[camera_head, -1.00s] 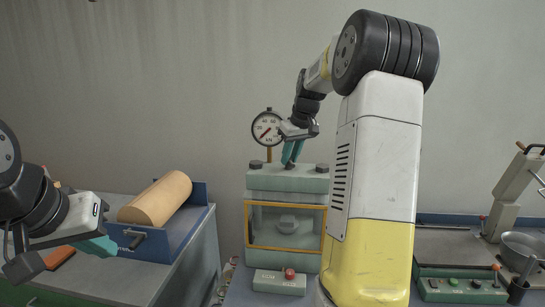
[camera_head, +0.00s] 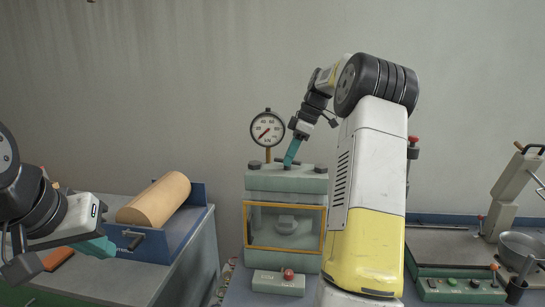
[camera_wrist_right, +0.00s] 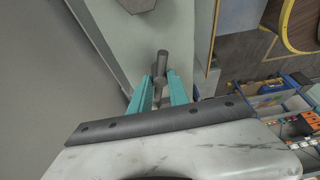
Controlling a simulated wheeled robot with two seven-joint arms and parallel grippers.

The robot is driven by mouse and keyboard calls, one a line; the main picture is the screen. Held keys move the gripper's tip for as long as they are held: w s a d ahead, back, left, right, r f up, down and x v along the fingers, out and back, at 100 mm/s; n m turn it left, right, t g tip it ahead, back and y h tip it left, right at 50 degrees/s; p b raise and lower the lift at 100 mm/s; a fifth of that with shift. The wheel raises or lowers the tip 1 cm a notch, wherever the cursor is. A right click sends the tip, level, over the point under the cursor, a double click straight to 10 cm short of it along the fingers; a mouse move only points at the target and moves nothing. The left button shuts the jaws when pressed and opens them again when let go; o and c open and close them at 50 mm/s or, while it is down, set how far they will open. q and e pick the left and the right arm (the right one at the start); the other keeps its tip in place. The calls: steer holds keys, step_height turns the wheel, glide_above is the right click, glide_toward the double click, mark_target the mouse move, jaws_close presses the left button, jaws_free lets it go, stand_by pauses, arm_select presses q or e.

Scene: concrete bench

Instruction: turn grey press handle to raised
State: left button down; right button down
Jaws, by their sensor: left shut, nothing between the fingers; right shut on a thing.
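The press is a pale green machine (camera_head: 262,181) with an amber-framed window, in the middle of the head view. My right gripper (camera_head: 291,161) is at its top, with teal fingers pointing down and slanting left. In the right wrist view, the right gripper (camera_wrist_right: 161,92) is shut on a dark grey handle (camera_wrist_right: 161,64), whose rounded end sticks out beyond the fingers. The handle is hidden by the fingers in the head view, so its angle is hard to tell there. My left gripper (camera_head: 104,249) is shut and empty beside the blue tray at the left.
A round gauge (camera_head: 267,129) stands behind the press. A control box with a red button (camera_head: 289,273) is in front. A tan cylinder (camera_head: 154,200) lies in the blue tray (camera_head: 183,236). A green control panel (camera_head: 462,284) and a pan (camera_head: 522,246) are at the right.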

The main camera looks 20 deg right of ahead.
steer(key=shift+w+d+n+g, duration=0.25)
steer(key=shift+n+g, duration=0.05)
steer(key=shift+n, duration=0.8)
steer(key=shift+a, duration=0.1)
steer(key=c, duration=0.9)
jaws_free()
steer(key=shift+a, duration=0.1)
steer(key=shift+v, duration=3.9)
steer(key=shift+f, duration=0.1)
